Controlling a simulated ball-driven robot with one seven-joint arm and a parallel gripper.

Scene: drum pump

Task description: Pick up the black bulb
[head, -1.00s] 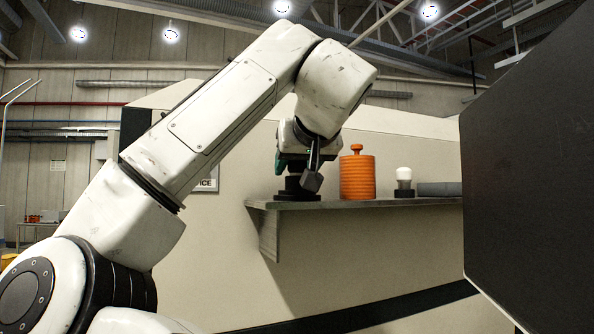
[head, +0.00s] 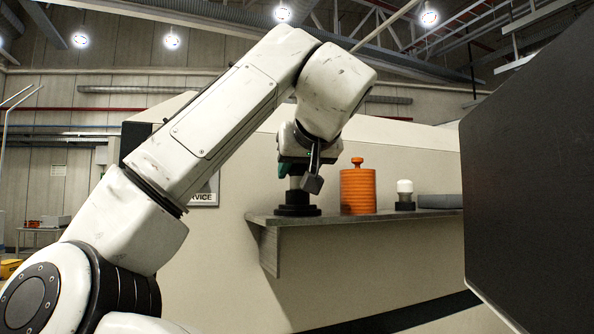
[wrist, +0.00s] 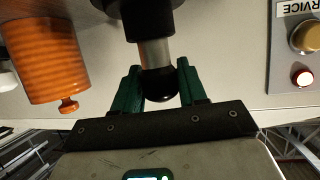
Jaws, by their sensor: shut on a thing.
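The black bulb (wrist: 159,84) is a dark round dome on a grey metal neck (wrist: 155,52), above a black stepped base. In the wrist view it sits between the two green fingers of my gripper (wrist: 159,92), which are shut on it. In the head view my gripper (head: 300,172) is over the black base (head: 298,208) at the left end of the shelf. The bulb itself is mostly hidden there by my gripper. A grey neck shows just above the base. I cannot tell whether the neck is still seated in it.
The shelf (head: 365,221) also carries an orange ribbed container (head: 357,192) with a knob, a white bulb (head: 405,187) on a dark base, and a grey block (head: 440,201). A large dark panel (head: 530,160) stands at the right. A service sign panel (head: 205,198) is left of the shelf.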

